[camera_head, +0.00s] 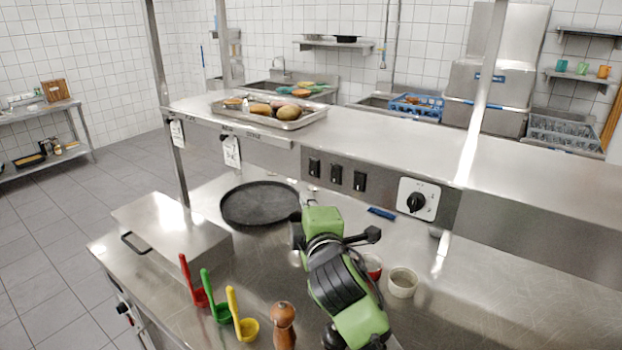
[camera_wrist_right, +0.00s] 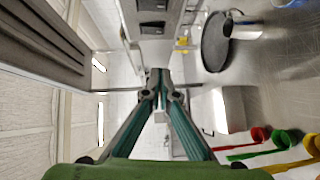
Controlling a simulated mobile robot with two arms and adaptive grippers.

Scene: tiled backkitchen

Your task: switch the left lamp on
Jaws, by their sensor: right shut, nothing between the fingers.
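Three black rocker switches sit in a row on the steel panel under the raised shelf: a left one (camera_head: 314,167), a middle one (camera_head: 336,174) and a right one (camera_head: 359,181). No lamp is clearly seen, and I cannot tell whether one is lit. My right gripper (camera_head: 311,199) is in front of and below the switches in the head view, its fingers mostly hidden by its green body. In the wrist view its fingertips (camera_wrist_right: 158,88) meet with nothing between them, apart from a dark switch (camera_wrist_right: 152,28) near the top. My left gripper is not in view.
A black dial (camera_head: 416,201) is right of the switches. A dark round pan (camera_head: 260,203) and a steel box (camera_head: 172,231) stand left of my right arm. Colored scoops (camera_head: 222,312), a pepper mill (camera_head: 284,322) and a pale bowl (camera_head: 402,283) are close by. The raised shelf (camera_head: 400,145) overhangs the counter.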

